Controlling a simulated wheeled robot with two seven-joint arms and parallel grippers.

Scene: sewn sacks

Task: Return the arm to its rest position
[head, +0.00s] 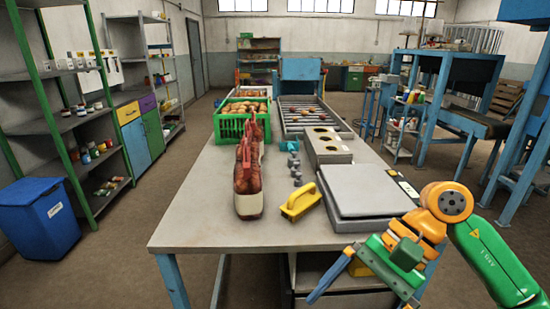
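My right arm comes in from the lower right, green and orange. Its gripper (361,301) hangs at the front right corner of the table, in front of the scale. Its two blue fingers stand wide apart, with nothing seen between them. My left arm and gripper are not in view. A filled reddish-brown mesh sack (247,178) with a pale band at its near end is on the grey table (200,215), left of centre. No gripper touches it.
A yellow-handled tool (300,202), small grey pieces (295,168) and a flat scale (365,190) are on the table. Behind are a green crate (232,126), a grey box with holes (325,145) and a roller conveyor (312,112). The table's front left is clear.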

